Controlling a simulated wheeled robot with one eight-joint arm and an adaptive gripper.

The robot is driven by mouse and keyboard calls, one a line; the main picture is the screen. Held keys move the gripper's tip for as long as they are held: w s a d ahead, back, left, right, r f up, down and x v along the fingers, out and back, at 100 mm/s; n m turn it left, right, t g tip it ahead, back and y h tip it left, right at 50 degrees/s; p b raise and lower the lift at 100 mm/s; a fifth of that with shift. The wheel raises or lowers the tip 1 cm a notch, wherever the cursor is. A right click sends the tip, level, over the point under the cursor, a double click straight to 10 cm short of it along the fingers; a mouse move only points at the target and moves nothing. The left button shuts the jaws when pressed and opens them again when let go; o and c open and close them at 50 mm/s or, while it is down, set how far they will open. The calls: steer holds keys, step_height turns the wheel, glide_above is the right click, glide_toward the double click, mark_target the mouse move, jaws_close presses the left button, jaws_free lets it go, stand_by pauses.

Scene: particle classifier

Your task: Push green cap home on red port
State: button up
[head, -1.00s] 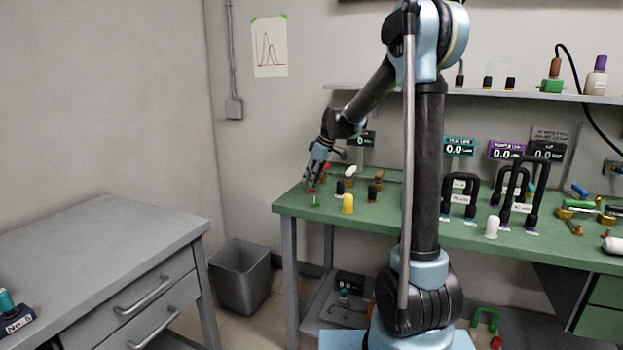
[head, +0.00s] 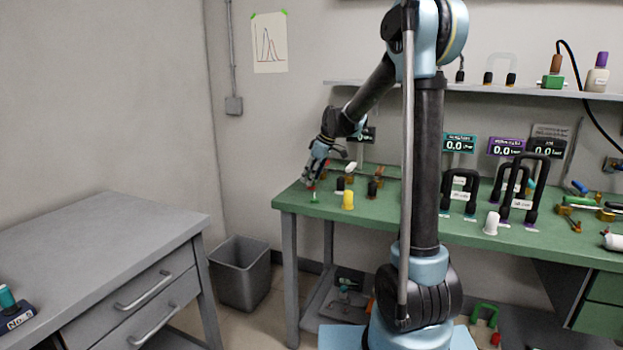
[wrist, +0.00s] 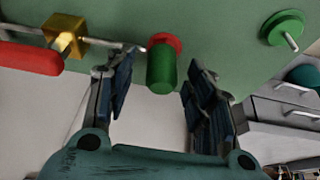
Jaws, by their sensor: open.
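The green cap (wrist: 161,72) is a short cylinder in the wrist view, with the red port (wrist: 165,41) showing as a red ring at its far end, against the green bench. The cap lines up with the port and appears to touch it; I cannot tell how far on it sits. My gripper (wrist: 160,80) is open, with one blue-black finger on each side of the cap and visible gaps. In the head view my gripper (head: 309,182) is low at the left end of the bench, and hides most of the cap and port.
A brass block (wrist: 66,28) with a red-handled valve (wrist: 28,58) is left of the port. A green disc with a pin (wrist: 284,28) is to the right. A yellow cap (head: 348,200) stands on the green bench (head: 385,215). A grey bin (head: 240,272) is below on the floor.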

steer(key=v, duration=1.1)
steer(key=shift+r, duration=0.3)
steer(key=shift+d, duration=0.1)
steer(key=s+d+f+m+h, duration=0.1)
steer(key=s+d+f+m, duration=0.15)
steer(key=s+d, duration=0.55)
steer(key=s+d+f+m+h, duration=0.1)
steer(key=s+d+f+m, duration=0.2)
steer(key=s, duration=0.9)
steer(key=s+d+f+m+h, duration=0.1)
steer(key=s+d+f+m, duration=0.3)
steer(key=s+f, duration=0.3)
steer(key=s+d+f+m+h, duration=0.1)
steer(key=s+d+f+m, duration=0.3)
steer(key=s+f, duration=0.3)
steer(key=s, duration=0.5)
steer(key=shift+d+f, duration=0.3)
steer(key=shift+d, duration=0.1)
